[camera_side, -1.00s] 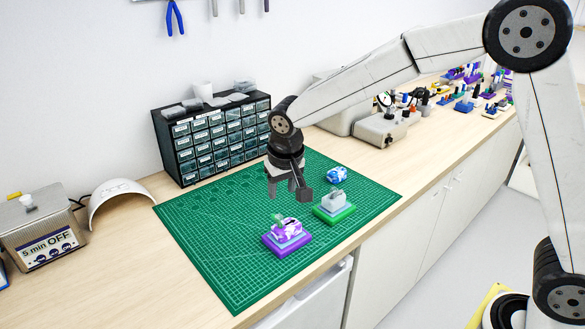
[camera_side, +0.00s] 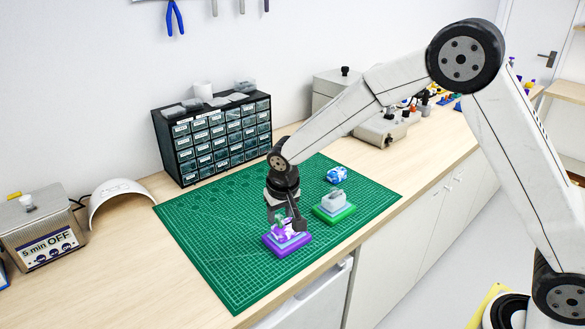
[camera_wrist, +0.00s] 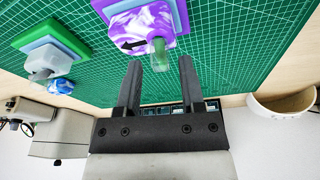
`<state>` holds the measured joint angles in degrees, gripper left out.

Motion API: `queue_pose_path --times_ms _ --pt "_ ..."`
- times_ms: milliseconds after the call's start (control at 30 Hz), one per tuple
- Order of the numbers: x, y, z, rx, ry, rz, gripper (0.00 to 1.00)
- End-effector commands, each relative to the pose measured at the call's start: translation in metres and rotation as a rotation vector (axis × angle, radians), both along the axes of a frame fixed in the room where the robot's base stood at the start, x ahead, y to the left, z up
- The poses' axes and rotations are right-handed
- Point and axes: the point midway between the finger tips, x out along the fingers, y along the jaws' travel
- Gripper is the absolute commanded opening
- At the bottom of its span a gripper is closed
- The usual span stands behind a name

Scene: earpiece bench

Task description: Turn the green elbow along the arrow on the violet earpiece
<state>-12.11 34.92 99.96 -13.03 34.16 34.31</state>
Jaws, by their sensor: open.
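The violet and white marbled earpiece (camera_wrist: 130,30) sits in its holder on a purple base (camera_side: 287,245) on the green mat. In the wrist view a black arrow on the earpiece points left, and the translucent green elbow (camera_wrist: 159,52) sticks out of its edge toward my gripper. My gripper (camera_wrist: 159,62) is open, with one finger on each side of the elbow's end and space between. I cannot tell whether either finger touches it. In the side view my gripper (camera_side: 283,225) is low over the earpiece and partly hides it and the elbow.
A grey piece on a green base (camera_side: 335,211) stands close to the right. A blue and white marbled piece (camera_side: 337,175) lies behind it. A drawer cabinet (camera_side: 215,138) stands at the back. The mat's left part (camera_side: 215,235) is clear.

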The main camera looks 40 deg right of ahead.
Motion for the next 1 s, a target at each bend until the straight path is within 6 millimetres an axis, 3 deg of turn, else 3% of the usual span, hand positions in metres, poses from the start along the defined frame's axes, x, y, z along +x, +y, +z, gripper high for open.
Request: queue_pose_path --times_ms 500,833,1000 --pt "0.0024 -0.0008 -0.0090 0.000 0.000 0.000 0.50" --pt "0.0022 -0.0008 -0.0089 0.000 0.000 0.000 0.00" --pt "0.0022 -0.0008 -0.0088 0.000 0.000 0.000 0.00"
